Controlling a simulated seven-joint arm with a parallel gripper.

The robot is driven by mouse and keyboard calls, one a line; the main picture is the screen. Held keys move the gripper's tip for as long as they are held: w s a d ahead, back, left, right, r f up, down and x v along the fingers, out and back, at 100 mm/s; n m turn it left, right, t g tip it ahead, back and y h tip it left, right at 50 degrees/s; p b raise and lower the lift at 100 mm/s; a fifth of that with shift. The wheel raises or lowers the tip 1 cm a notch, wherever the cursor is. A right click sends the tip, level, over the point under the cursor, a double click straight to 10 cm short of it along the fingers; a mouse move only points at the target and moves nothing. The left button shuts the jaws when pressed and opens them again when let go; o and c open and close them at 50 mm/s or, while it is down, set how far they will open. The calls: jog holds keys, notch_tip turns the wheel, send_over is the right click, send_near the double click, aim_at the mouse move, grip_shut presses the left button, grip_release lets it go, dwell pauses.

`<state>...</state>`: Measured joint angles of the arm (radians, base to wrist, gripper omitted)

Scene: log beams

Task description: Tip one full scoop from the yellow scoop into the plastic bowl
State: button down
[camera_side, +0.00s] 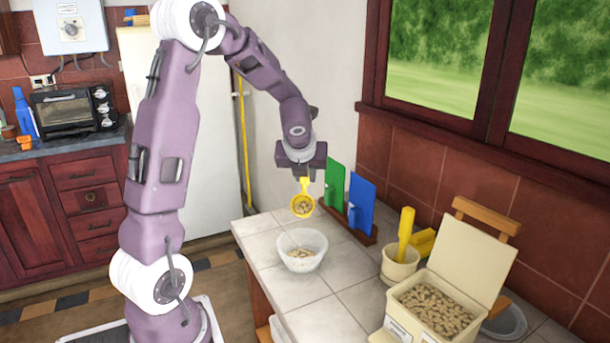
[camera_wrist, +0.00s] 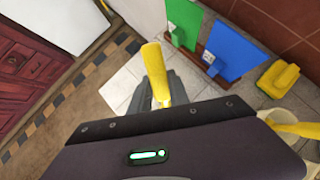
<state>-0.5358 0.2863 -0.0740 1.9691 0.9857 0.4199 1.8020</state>
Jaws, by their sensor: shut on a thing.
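My gripper (camera_side: 306,176) points down above the tiled counter and is shut on the yellow scoop (camera_side: 296,213). The scoop hangs below it, tilted, its mouth facing the side camera, with beige pellets showing inside. The white plastic bowl (camera_side: 316,260) stands upright on the counter below the scoop, apart from it. Some beige pellets lie in the bowl, and a thin pale streak inside it is too small to make out. In the wrist view, part of the yellow scoop (camera_wrist: 156,72) shows beyond my gripper; its contents and the bowl are hidden there.
An open cream bin (camera_side: 407,327) of beige pellets stands at the front right. A cream pot (camera_side: 400,268) beside it holds a yellow-handled tool. A green board (camera_side: 335,182) and a blue board (camera_side: 361,203) stand in a rack behind the bowl. Counter tiles around the bowl are clear.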

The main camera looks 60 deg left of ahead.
jog(key=shift+s+d+r+y, duration=0.1)
jog(key=shift+d+r+y, duration=0.1)
jog(key=shift+y, duration=0.1)
jog(key=shift+d, duration=0.1)
dwell(0.4)
jog(key=shift+s+d+r+t+y, duration=0.1)
jog(key=shift+s+d+t+y, duration=0.05)
jog(key=shift+t+y, duration=0.25)
jog(key=shift+s, duration=0.1)
jog(key=shift+d+r+t+y, duration=0.15)
jog(key=shift+d+t+y, duration=0.05)
jog(key=shift+t+y, duration=0.1)
jog(key=shift+s+d, duration=0.1)
jog(key=shift+s, duration=0.05)
jog(key=shift+d+r+y, duration=0.1)
jog(key=shift+d+y, duration=0.05)
jog(key=shift+y, duration=0.15)
